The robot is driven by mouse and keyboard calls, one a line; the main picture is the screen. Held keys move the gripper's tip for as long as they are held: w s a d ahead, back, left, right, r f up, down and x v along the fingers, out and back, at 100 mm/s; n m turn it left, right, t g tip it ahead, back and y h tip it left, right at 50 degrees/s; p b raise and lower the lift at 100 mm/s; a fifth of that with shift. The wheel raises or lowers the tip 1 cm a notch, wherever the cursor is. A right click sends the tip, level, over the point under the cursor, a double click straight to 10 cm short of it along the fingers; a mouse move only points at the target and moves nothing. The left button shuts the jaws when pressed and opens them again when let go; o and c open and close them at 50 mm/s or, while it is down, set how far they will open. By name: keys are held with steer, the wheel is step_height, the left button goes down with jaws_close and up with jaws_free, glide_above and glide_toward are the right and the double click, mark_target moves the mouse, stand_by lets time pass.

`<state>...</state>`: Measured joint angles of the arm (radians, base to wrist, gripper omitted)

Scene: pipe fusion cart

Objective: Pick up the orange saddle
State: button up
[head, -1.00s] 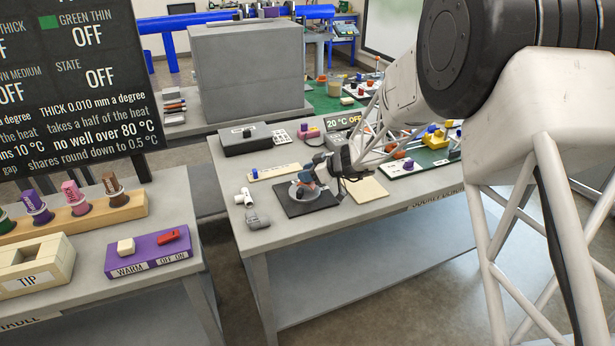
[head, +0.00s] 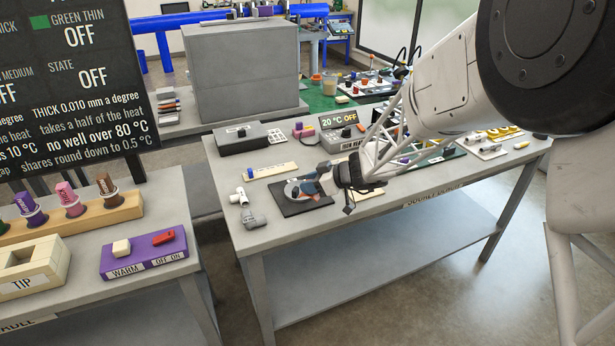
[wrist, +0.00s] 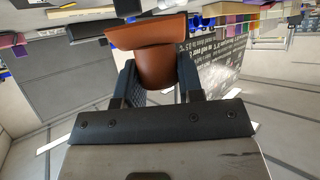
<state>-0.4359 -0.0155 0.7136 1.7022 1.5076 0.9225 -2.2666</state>
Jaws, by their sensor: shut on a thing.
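The orange saddle (wrist: 150,52) is a brown-orange curved piece with a wide flange and a rounded body. In the wrist view it sits between the two dark fingers of my gripper (wrist: 156,82), which is shut on it. In the head view my gripper (head: 322,174) is over the right part of a dark square mat (head: 292,209) on the middle bench. The saddle is too small and too covered to make out clearly there, and I cannot tell its height above the mat.
A round grey piece (head: 292,189) lies on the mat. White (head: 240,197) and grey (head: 254,219) pipe fittings lie left of it. A labelled strip (head: 270,171) and a dark grey box (head: 240,138) are behind. A purple switch block (head: 144,255) is on the near-left bench.

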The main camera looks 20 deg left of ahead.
steer(key=shift+s+d+r, duration=0.1)
steer(key=shift+s+d, duration=0.45)
steer(key=shift+s, duration=0.25)
steer(key=shift+s+d+r, duration=0.1)
steer(key=shift+s+d, duration=0.4)
steer(key=shift+s, duration=0.25)
steer(key=shift+s+d+r, duration=0.1)
steer(key=shift+s+d, duration=0.45)
steer(key=shift+s, duration=0.25)
steer(key=shift+w, duration=0.1)
steer(key=w+d+r+m+t+h, duration=0.15)
steer(key=w+d+m+t, duration=0.45)
steer(key=w+d, duration=1.3)
steer(key=d+f+m+t+h, duration=0.35)
steer(key=d+f, duration=0.95)
steer(key=f, duration=0.5)
steer(key=w+d+r+m+t+h, duration=0.2)
steer(key=w+d+m, duration=0.3)
steer(key=w+d, duration=0.5)
steer(key=shift+w+d+r+h, duration=0.2)
steer(key=shift+w+h, duration=0.2)
steer(key=shift+h, duration=0.4)
